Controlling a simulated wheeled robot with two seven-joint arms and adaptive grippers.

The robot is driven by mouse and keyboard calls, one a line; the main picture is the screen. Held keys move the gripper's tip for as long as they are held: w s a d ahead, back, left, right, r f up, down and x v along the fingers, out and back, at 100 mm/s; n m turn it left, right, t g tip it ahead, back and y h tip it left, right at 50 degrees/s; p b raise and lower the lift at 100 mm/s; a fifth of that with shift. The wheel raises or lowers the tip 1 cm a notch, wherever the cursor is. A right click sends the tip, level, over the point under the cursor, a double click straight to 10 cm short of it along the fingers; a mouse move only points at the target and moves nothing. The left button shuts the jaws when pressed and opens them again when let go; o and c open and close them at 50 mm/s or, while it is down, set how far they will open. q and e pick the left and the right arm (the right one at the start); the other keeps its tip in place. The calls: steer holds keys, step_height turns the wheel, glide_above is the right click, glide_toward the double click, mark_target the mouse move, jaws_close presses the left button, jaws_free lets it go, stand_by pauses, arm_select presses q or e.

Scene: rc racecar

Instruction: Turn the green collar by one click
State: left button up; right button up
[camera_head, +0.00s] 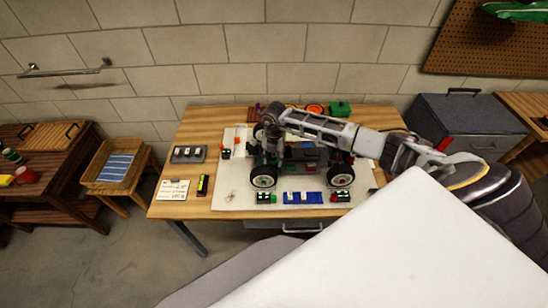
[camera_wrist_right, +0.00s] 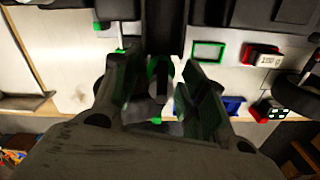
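In the right wrist view, a green collar (camera_wrist_right: 153,68) sits on a dark cylindrical part. My right gripper (camera_wrist_right: 160,84) has its two dark fingers spread, one on each side of the collar, and gaps show between them. I cannot tell whether either finger touches it. In the head view, my right gripper (camera_head: 271,140) points down over the left end of the RC car (camera_head: 303,160), which stands on a pale mat. The collar cannot be made out there, as the gripper and arm cover that spot. My left gripper is not in view.
The wooden table (camera_head: 160,205) carries a grey tray (camera_head: 188,154), a white card (camera_head: 173,190), a yellow-and-black item (camera_head: 203,185) and a blue tray (camera_head: 302,198) near the front. My right arm crosses above the car's right side.

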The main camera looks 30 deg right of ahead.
steer(key=c, duration=0.7)
steer(key=shift+d+n+b, duration=0.1)
steer(key=shift+n+b, duration=0.6)
steer(key=shift+n, duration=0.3)
steer(key=shift+r+n+b, duration=0.1)
steer(key=shift+n+b, duration=0.75)
steer(key=shift+n, duration=0.55)
steer(key=o, duration=1)
